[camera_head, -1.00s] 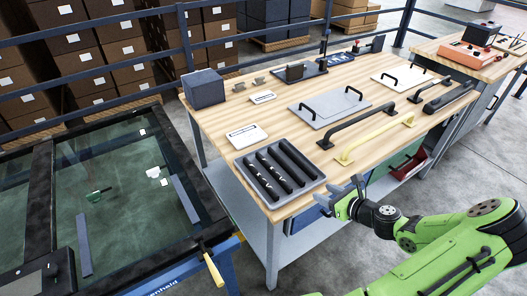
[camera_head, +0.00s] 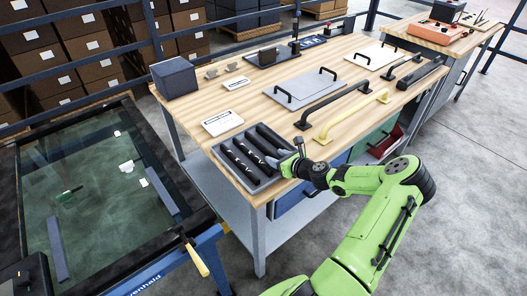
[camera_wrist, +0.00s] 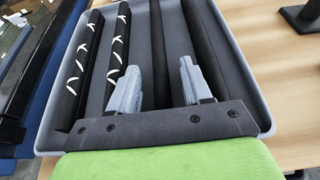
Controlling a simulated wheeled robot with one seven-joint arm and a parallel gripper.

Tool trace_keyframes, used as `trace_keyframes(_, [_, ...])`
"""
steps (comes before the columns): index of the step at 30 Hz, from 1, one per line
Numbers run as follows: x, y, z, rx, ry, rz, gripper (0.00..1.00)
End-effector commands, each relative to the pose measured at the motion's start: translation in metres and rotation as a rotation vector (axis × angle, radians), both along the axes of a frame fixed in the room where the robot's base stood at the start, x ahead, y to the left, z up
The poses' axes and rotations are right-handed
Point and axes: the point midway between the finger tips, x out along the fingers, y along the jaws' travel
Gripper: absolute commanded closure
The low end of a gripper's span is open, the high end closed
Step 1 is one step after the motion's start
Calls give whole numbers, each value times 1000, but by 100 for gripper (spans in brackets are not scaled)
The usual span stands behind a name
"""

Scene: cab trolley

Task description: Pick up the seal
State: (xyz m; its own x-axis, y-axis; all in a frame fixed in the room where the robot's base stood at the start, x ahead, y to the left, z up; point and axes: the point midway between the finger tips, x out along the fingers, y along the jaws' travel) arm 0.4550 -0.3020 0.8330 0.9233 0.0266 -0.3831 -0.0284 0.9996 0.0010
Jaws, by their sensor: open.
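A grey tray (camera_head: 258,187) lies at the near edge of the wooden workbench. In it lie long dark strips, side by side in lengthwise slots. Two carry white marks and look like seals: one at the far left (camera_wrist: 83,62) and one beside it (camera_wrist: 118,40) in the wrist view. The strips to their right are plain dark (camera_wrist: 204,40). My gripper (camera_wrist: 160,68) is open and empty over the tray's near end. Its left finger covers part of the second marked strip, and a plain dark strip shows between the fingers. Whether the fingers touch anything is unclear.
A yellow handle (camera_head: 345,117) and a dark handle (camera_head: 333,104) lie right of the tray. A white card (camera_head: 222,123) and a dark box (camera_head: 174,77) are behind it. A framed glass panel (camera_head: 95,180) is at left.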

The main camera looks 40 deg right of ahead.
Motion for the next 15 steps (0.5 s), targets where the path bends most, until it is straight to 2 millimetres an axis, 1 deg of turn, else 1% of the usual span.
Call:
trace_keyframes(5, [0,0,1,0,0,-1,51])
trace_keyframes(12, [0,0,1,-1,1,-1,88])
trace_keyframes(14, [-1,0,1,-1,1,0,97])
trace_keyframes(15, [0,0,1,-1,1,-1,100])
